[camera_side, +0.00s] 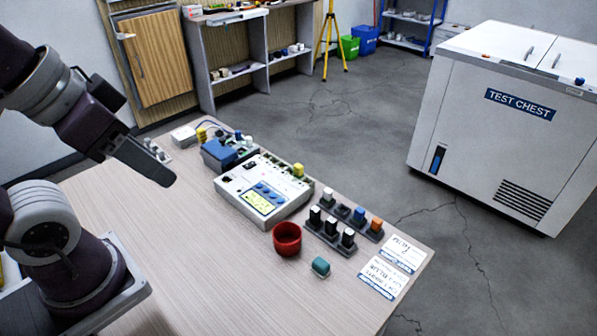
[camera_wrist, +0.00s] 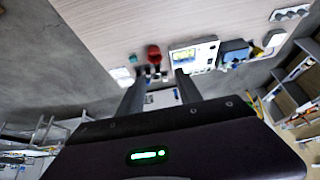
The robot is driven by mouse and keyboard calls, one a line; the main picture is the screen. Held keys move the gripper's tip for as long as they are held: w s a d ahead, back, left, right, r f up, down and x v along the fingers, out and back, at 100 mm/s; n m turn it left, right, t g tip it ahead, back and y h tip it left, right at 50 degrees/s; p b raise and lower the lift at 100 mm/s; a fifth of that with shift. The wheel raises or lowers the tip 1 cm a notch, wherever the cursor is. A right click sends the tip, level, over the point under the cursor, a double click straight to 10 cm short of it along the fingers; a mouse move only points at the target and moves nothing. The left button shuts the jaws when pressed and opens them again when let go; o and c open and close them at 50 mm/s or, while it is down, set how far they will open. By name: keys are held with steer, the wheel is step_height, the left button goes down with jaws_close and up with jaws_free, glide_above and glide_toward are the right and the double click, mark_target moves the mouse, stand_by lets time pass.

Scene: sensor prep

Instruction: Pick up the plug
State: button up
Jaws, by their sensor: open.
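A small teal cylinder (camera_side: 320,267), which looks like the plug, lies on its side on the pale wooden table (camera_side: 210,260), in front of and to the right of a red cup (camera_side: 287,240). It shows as a small bluish spot in the wrist view (camera_wrist: 133,59), left of the red cup (camera_wrist: 153,54). My gripper (camera_side: 165,174) is in the air at the left of the side view, well apart from the cylinder. In the wrist view its two dark fingers (camera_wrist: 160,84) are spread, with nothing seen held between them.
A white instrument box (camera_side: 262,188) stands behind the cup, with a blue device (camera_side: 226,152) beyond it. Dark racks (camera_side: 330,236) with several coloured-top pieces stand right of the cup. White cards (camera_side: 383,277) lie near the right edge. The table's left and front are clear.

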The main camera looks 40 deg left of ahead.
steer(key=w+r+n+g+h, duration=0.1)
steer(key=w+r+n, duration=0.2)
steer(key=w, duration=0.4)
steer(key=n+g+y, duration=0.1)
steer(key=n+g, duration=0.4)
steer(key=n, duration=1)
glide_above(298, 166)
steer(key=f, duration=2.4)
steer(key=shift+w+a+f, duration=0.1)
steer(key=shift+w+f, duration=0.1)
steer(key=shift+f, duration=0.1)
step_height(298, 166, down, 6)
steer(key=shift+s+f, duration=0.1)
steer(key=shift+f, duration=0.15)
jaws_close()
